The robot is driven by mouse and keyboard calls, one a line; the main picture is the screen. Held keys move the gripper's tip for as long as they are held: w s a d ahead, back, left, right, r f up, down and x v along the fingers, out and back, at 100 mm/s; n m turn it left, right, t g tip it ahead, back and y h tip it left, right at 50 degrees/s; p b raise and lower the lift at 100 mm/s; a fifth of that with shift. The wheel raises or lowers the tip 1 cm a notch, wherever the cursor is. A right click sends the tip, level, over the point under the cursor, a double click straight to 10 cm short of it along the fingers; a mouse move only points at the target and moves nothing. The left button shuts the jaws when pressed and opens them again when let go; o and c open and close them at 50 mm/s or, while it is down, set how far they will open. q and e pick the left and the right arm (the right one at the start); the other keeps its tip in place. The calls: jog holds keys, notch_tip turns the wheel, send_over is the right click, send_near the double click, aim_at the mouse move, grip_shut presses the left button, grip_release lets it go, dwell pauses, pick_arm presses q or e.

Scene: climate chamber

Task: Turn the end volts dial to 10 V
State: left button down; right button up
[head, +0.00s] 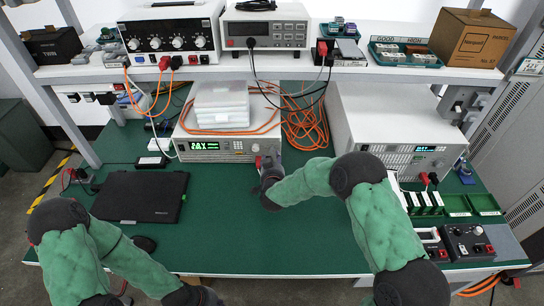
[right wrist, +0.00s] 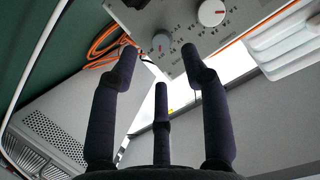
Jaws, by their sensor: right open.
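The grey instrument (head: 215,149) with a green lit display stands on the green bench. Contact cannot be told. My left gripper is not visible.
White cases (head: 221,104) lie on the instrument, with orange cables (head: 303,122) to its right. A second instrument (head: 400,125) stands further right. A black laptop (head: 140,197) lies at left. The middle front of the bench (head: 270,240) is clear.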

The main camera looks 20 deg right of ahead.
jog(key=v, duration=0.7)
jog(key=shift+f, duration=0.1)
dwell(0.4)
